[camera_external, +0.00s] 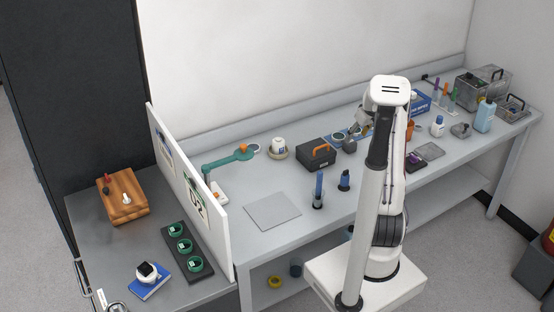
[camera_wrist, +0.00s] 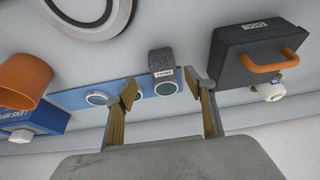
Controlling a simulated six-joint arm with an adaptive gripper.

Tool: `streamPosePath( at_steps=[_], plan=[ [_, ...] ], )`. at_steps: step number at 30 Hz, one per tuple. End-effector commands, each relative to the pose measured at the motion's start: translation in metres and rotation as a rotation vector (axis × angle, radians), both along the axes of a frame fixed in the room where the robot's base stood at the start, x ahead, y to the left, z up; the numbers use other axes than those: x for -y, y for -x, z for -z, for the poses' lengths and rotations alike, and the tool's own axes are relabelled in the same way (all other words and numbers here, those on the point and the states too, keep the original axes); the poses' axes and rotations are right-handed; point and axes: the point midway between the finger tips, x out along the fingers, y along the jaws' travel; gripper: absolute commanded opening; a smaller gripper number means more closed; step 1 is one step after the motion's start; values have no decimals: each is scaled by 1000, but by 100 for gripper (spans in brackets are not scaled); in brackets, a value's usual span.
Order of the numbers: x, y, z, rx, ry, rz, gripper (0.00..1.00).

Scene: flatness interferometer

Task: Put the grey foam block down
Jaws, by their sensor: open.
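The grey foam block (camera_wrist: 160,56), a small speckled block with a white label, shows in the wrist view just beyond my fingertips. It is by a blue strip (camera_wrist: 70,96) that bears several round discs, one of them (camera_wrist: 166,88) close to the block. My gripper (camera_wrist: 162,91) is open, its two fingers apart on either side of that disc, with nothing gripped. In the external view my gripper (camera_external: 358,128) is over the blue strip (camera_external: 336,136) at the back of the bench.
A black case (camera_wrist: 258,58) with an orange handle stands close on the right in the wrist view. An orange cup (camera_wrist: 24,80) and a blue box (camera_wrist: 28,122) are on the left.

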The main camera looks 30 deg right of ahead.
Motion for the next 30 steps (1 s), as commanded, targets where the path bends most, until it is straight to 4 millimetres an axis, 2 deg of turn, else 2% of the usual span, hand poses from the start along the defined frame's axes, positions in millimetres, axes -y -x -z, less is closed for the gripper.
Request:
streamPosePath(
  at_steps=[9, 23, 30],
  plan=[
    [-1, -9, 20, -1, -1, 0, 54],
    [-1, -10, 24, -1, -1, 1, 54],
    [-4, -19, 41, -2, -2, 0, 54]
  ],
)
